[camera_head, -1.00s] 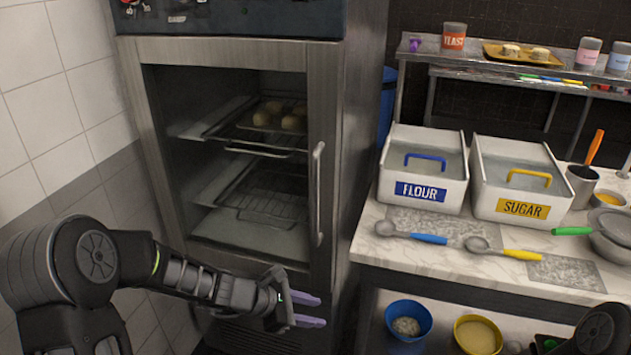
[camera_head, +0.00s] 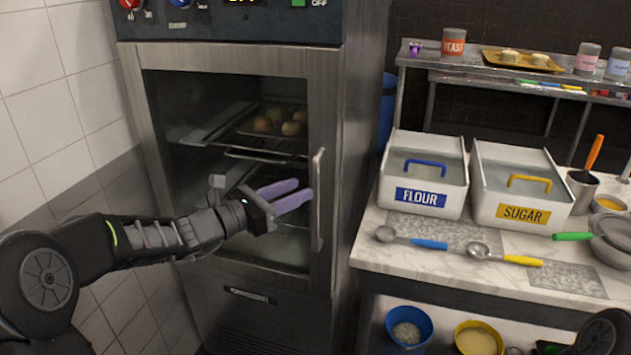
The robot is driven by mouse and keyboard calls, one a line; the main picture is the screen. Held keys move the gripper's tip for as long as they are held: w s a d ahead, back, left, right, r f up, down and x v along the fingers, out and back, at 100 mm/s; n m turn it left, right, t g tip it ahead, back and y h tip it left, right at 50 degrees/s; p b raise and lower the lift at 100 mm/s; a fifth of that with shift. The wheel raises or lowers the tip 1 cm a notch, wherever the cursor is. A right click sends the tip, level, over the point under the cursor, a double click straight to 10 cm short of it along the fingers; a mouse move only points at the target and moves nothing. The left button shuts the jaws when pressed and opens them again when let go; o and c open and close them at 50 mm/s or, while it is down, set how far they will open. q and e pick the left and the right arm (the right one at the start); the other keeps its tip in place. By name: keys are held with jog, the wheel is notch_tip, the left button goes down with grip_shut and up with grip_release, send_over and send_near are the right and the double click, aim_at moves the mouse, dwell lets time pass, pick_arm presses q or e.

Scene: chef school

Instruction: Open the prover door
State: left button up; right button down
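The prover is a tall steel cabinet with a glass-fronted door (camera_head: 225,57), which looks closed. Its vertical bar handle (camera_head: 318,200) runs along the right side of the door. Through the glass a tray of several buns (camera_head: 279,123) sits on a rack. My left gripper (camera_head: 296,194) is in front of the glass, just left of the handle and apart from it. Its two purple fingers point right, with a gap between them, and hold nothing. My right gripper is not visible; only part of my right arm shows at the bottom right corner.
A marble counter (camera_head: 368,240) stands right of the prover, with a flour bin (camera_head: 395,205), a sugar bin (camera_head: 484,212) and scoops on it. Blue (camera_head: 391,331) and yellow (camera_head: 459,341) buckets stand below. A tiled wall (camera_head: 35,90) is at the left.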

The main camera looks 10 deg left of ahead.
pick_arm(q)
jog(key=p+x, duration=0.1)
jog(key=x, duration=0.5)
jog(key=shift+c, duration=0.4)
grip_shut()
dwell(0.9)
